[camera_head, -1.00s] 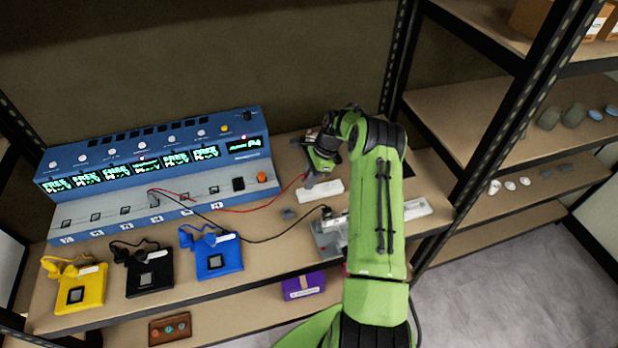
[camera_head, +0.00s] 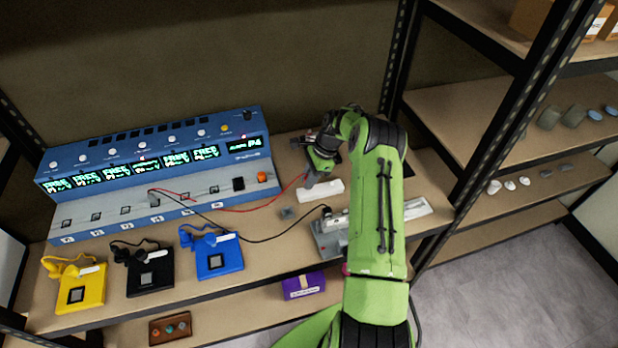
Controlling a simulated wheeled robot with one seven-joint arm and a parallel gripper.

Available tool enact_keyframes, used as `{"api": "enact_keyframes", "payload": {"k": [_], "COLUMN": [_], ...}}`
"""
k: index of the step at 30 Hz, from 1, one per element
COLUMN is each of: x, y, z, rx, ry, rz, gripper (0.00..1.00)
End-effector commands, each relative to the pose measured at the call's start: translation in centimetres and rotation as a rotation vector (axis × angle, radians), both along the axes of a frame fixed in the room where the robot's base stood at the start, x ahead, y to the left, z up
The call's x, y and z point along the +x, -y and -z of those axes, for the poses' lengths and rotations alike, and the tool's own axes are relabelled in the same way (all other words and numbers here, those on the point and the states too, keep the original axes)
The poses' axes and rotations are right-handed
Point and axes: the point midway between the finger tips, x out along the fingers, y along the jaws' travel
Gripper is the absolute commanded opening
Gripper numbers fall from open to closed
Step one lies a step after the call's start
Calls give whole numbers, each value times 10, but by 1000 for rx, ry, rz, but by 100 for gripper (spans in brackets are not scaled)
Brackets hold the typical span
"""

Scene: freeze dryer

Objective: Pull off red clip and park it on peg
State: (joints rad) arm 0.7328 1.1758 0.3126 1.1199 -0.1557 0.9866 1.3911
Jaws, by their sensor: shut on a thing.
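My gripper (camera_head: 311,181) is at the right of the bench, low over a white block (camera_head: 320,191). Its jaws are small and partly hidden by my wrist. The red wire (camera_head: 257,207) runs from the blue instrument to the jaws, so the red clip appears to be at its end, held there. The clip itself and the peg are too small to make out. A black wire (camera_head: 262,241) runs from the instrument to a grey fixture (camera_head: 329,240) in front of my gripper.
The blue instrument (camera_head: 150,165) with several displays fills the left and middle of the bench. A small grey piece (camera_head: 287,213) lies left of the fixture. Shelves (camera_head: 520,110) stand close on the right.

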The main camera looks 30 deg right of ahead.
Motion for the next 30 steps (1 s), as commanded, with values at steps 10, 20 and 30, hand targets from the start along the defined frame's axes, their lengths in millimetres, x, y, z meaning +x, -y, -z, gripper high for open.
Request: {"api": "enact_keyframes", "payload": {"k": [10,20,30], "x": [0,0,0], "y": [0,0,0], "z": [1,8,15], "rx": [0,0,0], "ry": [0,0,0], "rz": [0,0,0], "gripper": [0,0,0]}}
